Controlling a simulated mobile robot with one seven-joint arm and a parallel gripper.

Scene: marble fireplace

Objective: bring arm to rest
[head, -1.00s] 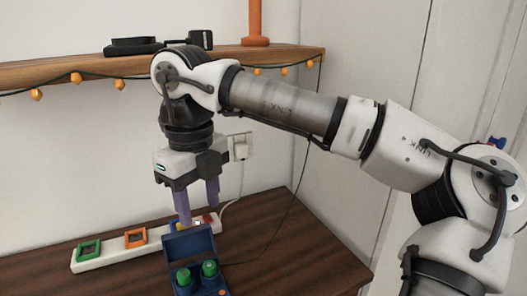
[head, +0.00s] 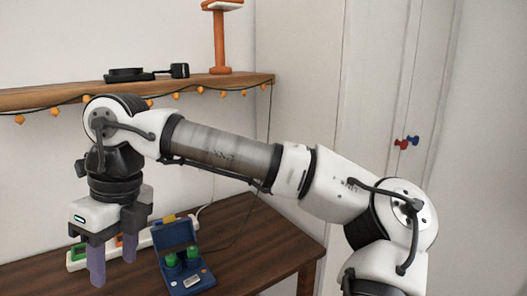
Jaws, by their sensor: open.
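My gripper (head: 113,261) hangs at the lower left with its two purple fingers pointing down. The fingers are apart and nothing shows between them. It is in front of the left part of a white power strip (head: 144,240) and hides some of it. My arm stretches from the lower right across the picture, bent down at the wrist.
A blue open box (head: 183,275) with green round pieces stands on the dark wooden table (head: 240,240), right of my gripper. A wooden shelf (head: 230,82) with a string of orange lights holds black items and an orange stand (head: 220,50).

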